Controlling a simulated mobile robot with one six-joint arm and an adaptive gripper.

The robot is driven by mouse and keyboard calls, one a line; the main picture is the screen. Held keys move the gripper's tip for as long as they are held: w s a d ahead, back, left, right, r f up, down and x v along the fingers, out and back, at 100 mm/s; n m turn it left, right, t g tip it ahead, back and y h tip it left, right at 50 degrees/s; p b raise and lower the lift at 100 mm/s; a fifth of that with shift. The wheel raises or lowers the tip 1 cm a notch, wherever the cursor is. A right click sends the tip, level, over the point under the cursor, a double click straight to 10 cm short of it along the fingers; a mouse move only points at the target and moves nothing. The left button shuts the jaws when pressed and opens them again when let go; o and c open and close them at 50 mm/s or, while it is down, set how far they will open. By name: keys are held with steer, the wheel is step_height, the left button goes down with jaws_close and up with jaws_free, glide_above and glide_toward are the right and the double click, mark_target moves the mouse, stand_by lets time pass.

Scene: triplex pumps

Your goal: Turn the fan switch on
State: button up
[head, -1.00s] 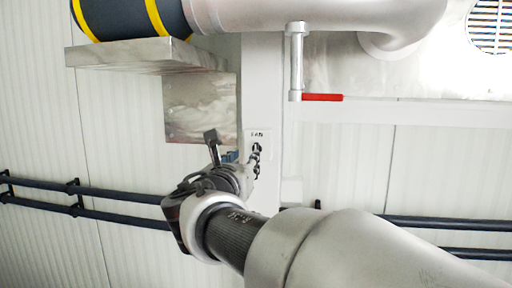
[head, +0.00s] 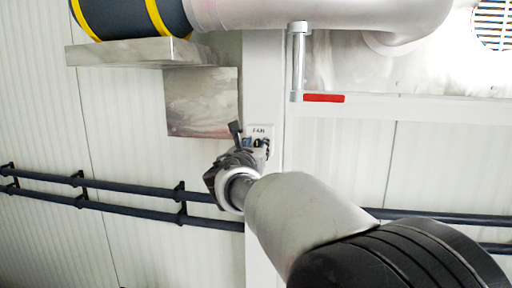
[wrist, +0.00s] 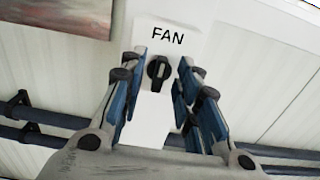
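The fan switch (wrist: 158,72) is a black rotary knob on a white plate labelled FAN (wrist: 168,36). In the wrist view its grip stands near upright, tilted slightly. My gripper (wrist: 156,75) is open, with blue-padded fingers on the left and right of the knob and a visible gap on each side. I cannot tell how far the fingertips are from the plate. In the head view my gripper (head: 254,138) is in front of the FAN plate (head: 260,129) on the white post, and mostly hides the knob.
A metal box (head: 202,102) is on the wall left of the post. A pipe with a red-handled valve (head: 323,98) is above right. Dark horizontal pipes (head: 130,190) run along the wall below. A grey duct (head: 320,14) crosses above.

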jaws_close()
steer(key=shift+f+m+b, duration=0.1)
steer(key=shift+m+b, duration=0.2)
steer(key=shift+b, duration=0.25)
steer(key=m+b, duration=0.7)
steer(key=m, duration=0.1)
steer(key=m+b, duration=0.8)
steer(key=m, duration=0.1)
steer(key=shift+d+f, duration=0.1)
steer(key=shift+d, duration=0.1)
steer(key=shift+m, duration=0.3)
jaws_free()
stand_by(0.4)
